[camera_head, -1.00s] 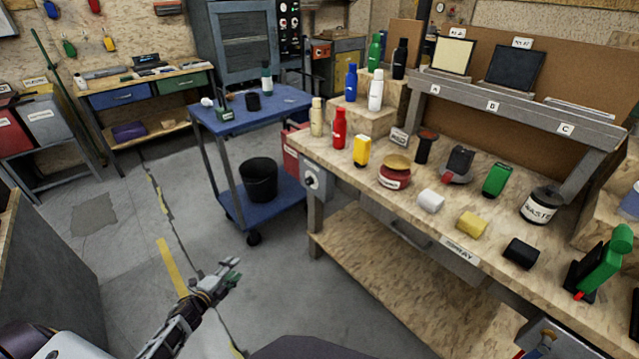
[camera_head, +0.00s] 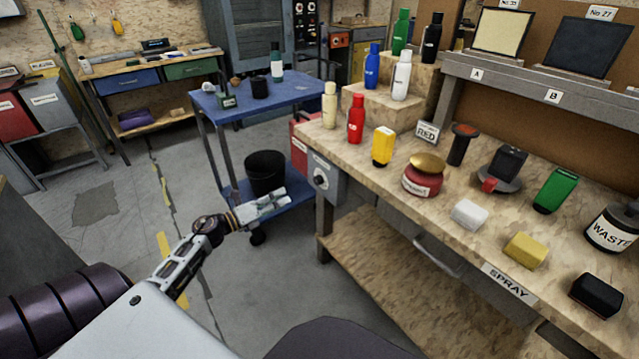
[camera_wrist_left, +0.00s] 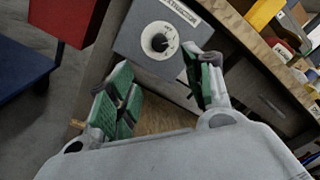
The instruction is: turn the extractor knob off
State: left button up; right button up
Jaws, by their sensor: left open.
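The extractor knob (camera_head: 320,178) is a round dial on a grey box (camera_head: 331,188) fixed to the left end of the workbench. In the left wrist view the knob (camera_wrist_left: 160,42) is a dark knob on a white dial, with a label reading EXTRACTOR above it. My left gripper (camera_head: 282,199) is to the left of the box in the head view, apart from it. In the left wrist view its two green-padded fingers (camera_wrist_left: 160,95) are spread and empty, with the knob beyond them, near the gap between the tips. My right gripper is not in view.
A red box (camera_head: 299,147) sits beside the grey box. A blue cart (camera_head: 212,120) with a black bucket (camera_head: 265,172) stands behind my left gripper. The workbench (camera_head: 340,150) carries bottles and sponges. The floor between is clear.

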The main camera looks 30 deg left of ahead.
pick_arm(q)
jog(key=shift+r, duration=0.1)
jog(key=shift+w, duration=0.1)
jog(key=b, duration=0.1)
send_near(316, 182)
jog(key=shift+x, duration=2.35)
jog(key=shift+b+x, duration=0.3)
jog(key=shift+x, duration=0.7)
jog(key=shift+w+d, duration=0.15)
jog(key=shift+w, duration=0.4)
jog(key=shift+w+d, duration=0.2)
jog(key=shift+w, duration=0.25)
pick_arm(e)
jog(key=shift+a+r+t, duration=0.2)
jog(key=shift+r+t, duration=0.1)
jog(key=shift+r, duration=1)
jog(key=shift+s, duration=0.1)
